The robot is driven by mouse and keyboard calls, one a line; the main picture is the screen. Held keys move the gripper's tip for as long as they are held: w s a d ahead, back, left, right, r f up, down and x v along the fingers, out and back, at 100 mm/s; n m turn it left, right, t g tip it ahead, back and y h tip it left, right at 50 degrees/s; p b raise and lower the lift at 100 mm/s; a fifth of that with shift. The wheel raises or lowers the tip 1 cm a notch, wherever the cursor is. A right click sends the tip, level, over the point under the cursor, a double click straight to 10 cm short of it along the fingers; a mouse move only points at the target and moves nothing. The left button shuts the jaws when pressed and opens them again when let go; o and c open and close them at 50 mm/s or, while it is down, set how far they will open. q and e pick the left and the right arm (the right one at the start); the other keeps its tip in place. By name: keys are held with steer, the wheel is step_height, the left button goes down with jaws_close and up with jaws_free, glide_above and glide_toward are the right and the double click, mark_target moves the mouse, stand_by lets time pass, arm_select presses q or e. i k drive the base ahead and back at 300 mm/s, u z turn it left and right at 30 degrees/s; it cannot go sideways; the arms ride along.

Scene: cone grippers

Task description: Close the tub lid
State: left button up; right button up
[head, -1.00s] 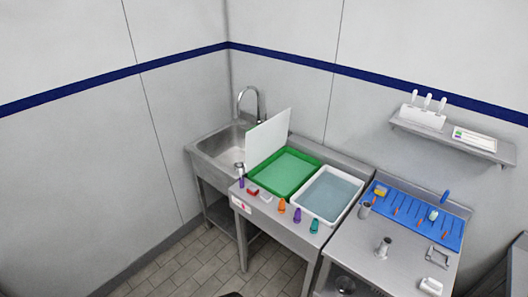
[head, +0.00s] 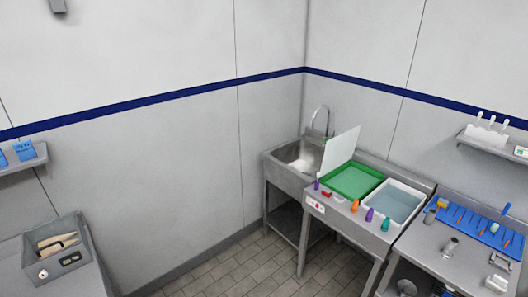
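Neither of my grippers is in view.
A steel sink (head: 290,157) stands left of the tubs. Small coloured cones (head: 369,215) line the counter's front edge. A blue board (head: 487,230) lies on the right table. A grey bin (head: 86,243) sits on a surface at the lower left. The tiled floor (head: 235,270) between is clear.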

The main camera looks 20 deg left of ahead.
mark_target(340, 150)
steer(key=u, duration=0.75)
steer(key=i, duration=0.45)
steer(key=u, duration=0.55)
steer(key=i, duration=2.95)
steer(key=z, duration=1.5)
steer(key=i, duration=0.8)
steer(key=z, duration=0.95)
